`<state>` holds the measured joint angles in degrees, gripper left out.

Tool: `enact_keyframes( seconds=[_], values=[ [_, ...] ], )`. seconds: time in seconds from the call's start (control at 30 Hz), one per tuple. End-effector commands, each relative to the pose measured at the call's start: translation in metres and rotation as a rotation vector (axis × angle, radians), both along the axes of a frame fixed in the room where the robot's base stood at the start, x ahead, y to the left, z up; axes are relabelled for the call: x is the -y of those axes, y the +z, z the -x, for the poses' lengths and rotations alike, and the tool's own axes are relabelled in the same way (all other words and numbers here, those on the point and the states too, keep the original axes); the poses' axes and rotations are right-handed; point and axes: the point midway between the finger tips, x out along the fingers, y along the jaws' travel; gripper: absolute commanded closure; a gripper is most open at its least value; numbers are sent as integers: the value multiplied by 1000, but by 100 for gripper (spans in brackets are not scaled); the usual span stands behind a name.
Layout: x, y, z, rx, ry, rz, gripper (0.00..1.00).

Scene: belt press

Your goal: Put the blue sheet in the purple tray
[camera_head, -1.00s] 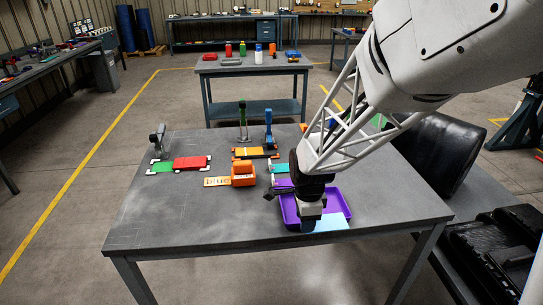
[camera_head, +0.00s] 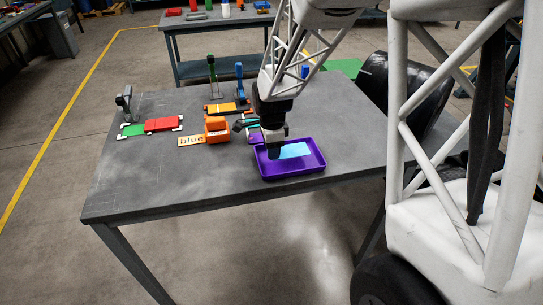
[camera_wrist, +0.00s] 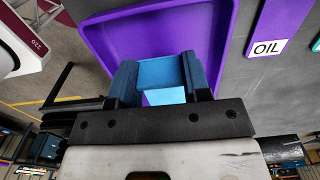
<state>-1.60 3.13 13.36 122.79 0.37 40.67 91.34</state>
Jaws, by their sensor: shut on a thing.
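The purple tray (camera_head: 318,167) sits on the near right part of the grey table. The light blue sheet (camera_head: 295,150) shows inside the tray's outline, beside my gripper's fingers. I cannot tell whether it touches the tray floor. My gripper (camera_head: 276,153) points down over the left part of the tray and is shut on the blue sheet. In the wrist view, the blue sheet (camera_wrist: 160,72) spans between the two fingers, and the purple tray (camera_wrist: 120,38) lies around them. My gripper's body hides part of the sheet there.
An orange block (camera_head: 216,127) and a card reading "blue" (camera_head: 191,140) stand left of the tray. Red and green pieces (camera_head: 163,125) and an orange plate (camera_head: 222,108) lie farther back. An "OIL" label (camera_wrist: 279,26) is near the tray. The table's front left is clear.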

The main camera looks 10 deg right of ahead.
Motion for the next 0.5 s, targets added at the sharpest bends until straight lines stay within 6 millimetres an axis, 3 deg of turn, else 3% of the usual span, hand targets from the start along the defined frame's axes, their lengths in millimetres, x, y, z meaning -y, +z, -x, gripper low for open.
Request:
enact_keyframes(
  seconds=[0.33,0.5],
  values=[
    [0,-2,0,-1,0,0,79],
    [0,-15,1,-2,0,0,79]
  ],
)
